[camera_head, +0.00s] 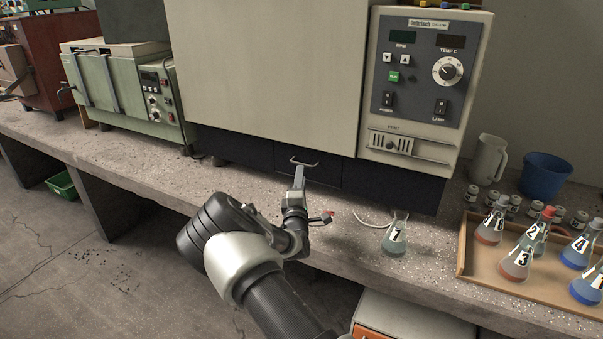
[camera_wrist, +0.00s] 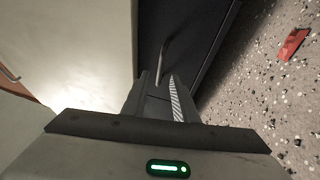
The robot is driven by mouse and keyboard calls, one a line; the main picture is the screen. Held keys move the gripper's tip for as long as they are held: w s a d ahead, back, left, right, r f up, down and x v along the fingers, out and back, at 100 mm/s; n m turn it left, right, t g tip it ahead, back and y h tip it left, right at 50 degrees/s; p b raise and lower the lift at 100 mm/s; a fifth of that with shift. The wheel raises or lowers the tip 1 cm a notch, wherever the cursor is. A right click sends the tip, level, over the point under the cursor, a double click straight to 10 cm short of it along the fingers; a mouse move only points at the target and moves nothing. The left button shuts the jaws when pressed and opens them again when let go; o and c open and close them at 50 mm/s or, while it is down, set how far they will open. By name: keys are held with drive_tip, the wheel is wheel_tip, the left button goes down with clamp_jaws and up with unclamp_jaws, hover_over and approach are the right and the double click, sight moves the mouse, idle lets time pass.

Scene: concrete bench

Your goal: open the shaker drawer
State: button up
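The shaker (camera_head: 265,70) is a large beige machine with a grey control panel and a dark base on the bench. Its drawer (camera_head: 325,166) is a dark front in that base, looking flush and closed. A thin metal bar handle (camera_head: 304,163) crosses the drawer front. My gripper (camera_head: 298,172) points at the drawer with its fingertips close to the handle. In the wrist view the fingers (camera_wrist: 160,92) are apart, and the handle (camera_wrist: 166,55) lies just ahead, its near end around the fingertip gap. I cannot tell whether they touch.
A flask marked 1 (camera_head: 395,237) stands right of my gripper, near a white cord (camera_head: 368,222). A small red piece (camera_wrist: 292,44) lies on the bench. A wooden tray (camera_head: 464,258) of flasks, a mug (camera_head: 487,159) and blue pot (camera_head: 545,176) are farther right.

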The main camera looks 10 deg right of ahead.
sight(320, 166)
drive_tip(key=b+x, duration=0.1)
drive_tip(key=x, duration=0.4)
clamp_jaws()
idle(1.4)
